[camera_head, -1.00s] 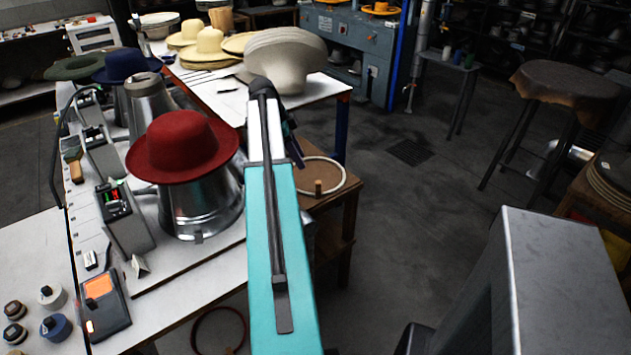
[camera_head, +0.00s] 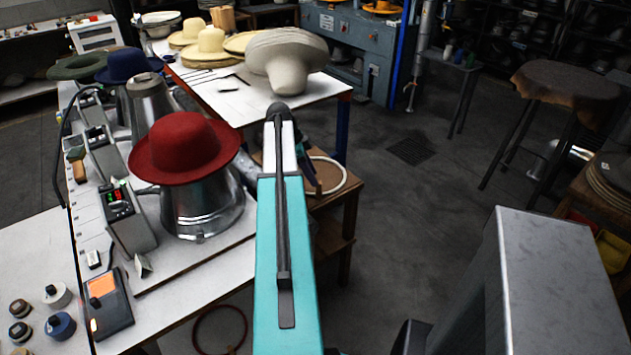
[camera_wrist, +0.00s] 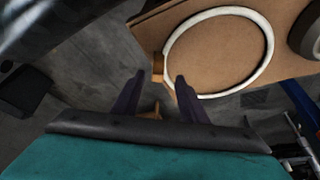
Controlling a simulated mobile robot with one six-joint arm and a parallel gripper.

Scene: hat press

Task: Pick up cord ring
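The cord ring is a white hoop (camera_head: 345,176) lying on a small brown wooden table beside the white workbench. My arm and gripper hide its left part in the head view. In the wrist view most of the hoop (camera_wrist: 268,52) shows on the brown board, with a small wooden peg (camera_wrist: 158,62) at its left edge. My gripper (camera_wrist: 160,76) is open, its two dark fingers pointing toward the peg and the hoop's near left edge. The peg appears between the fingertips in the picture; I cannot tell whether they touch it. The gripper (camera_head: 308,172) is partly hidden by my arm.
A red hat (camera_head: 183,148) on a metal steamer stands left of my arm. A pale hat form (camera_head: 285,70) stands on the white table (camera_head: 225,108) behind. A dark round object (camera_wrist: 307,38) lies right of the hoop.

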